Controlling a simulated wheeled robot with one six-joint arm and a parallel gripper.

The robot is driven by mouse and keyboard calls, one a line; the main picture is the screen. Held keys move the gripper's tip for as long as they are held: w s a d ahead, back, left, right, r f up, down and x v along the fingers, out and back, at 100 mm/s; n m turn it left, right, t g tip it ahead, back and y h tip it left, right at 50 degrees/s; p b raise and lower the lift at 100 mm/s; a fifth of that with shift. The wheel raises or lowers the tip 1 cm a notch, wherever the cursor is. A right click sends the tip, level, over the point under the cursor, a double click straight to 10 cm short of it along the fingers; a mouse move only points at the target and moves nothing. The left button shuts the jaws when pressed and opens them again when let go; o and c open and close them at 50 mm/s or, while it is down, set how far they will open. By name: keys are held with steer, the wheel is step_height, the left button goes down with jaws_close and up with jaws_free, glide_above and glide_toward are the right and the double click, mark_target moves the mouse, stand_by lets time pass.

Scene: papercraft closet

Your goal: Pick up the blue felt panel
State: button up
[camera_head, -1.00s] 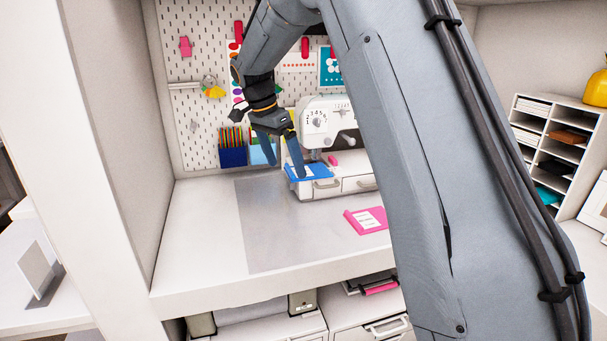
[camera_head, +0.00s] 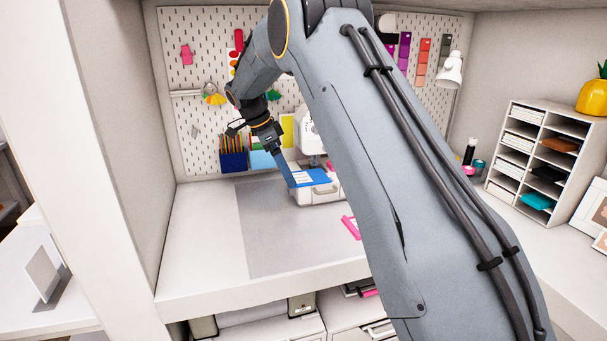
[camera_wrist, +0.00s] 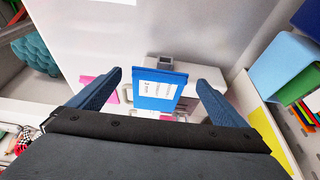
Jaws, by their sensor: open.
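The blue felt panel (camera_head: 318,177) with a white label lies on the white drawer base of the sewing machine in the head view. In the wrist view the panel (camera_wrist: 150,98) shows in the gap between my two blue fingers, apart from both. My gripper (camera_head: 286,172) is open and empty, its fingers pointing down at the panel's left side in the head view. In the wrist view the open fingertips (camera_wrist: 158,78) stand to either side of the panel. How high they are above it I cannot tell.
The sewing machine (camera_head: 306,128) stands close behind the panel, partly hidden by my arm. A pink panel (camera_head: 350,227) lies on the grey mat (camera_head: 280,235). A blue pencil holder (camera_head: 233,160) stands at the back left. The mat's left part is clear.

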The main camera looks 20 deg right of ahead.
steer(key=shift+d+f, duration=0.2)
steer(key=shift+f, duration=0.35)
steer(key=c, duration=1.1)
steer(key=shift+r+b, duration=0.25)
steer(key=shift+b, duration=0.35)
